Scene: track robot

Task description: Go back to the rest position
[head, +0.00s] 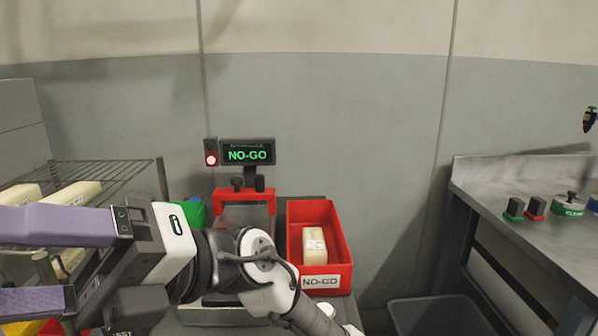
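My gripper (30,264) is at the lower left, pointing left. Its two purple fingers stand well apart, and their tips run out past the left edge of the head view. I see nothing clamped in the visible part of the gap; a pale block (70,258) shows behind it. My arm reaches in from the bottom middle, in front of the bench. A red bin (342,262) labelled NO-GO stands right of the arm with a cream block (314,246) in it.
A display (248,152) reads NO-GO beside a lit red lamp (211,160), above a red-framed fixture (245,195). A wire rack (120,175) with pale blocks stands left. A dark open bin (440,315) and a metal bench (520,180) with coloured buttons are at right.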

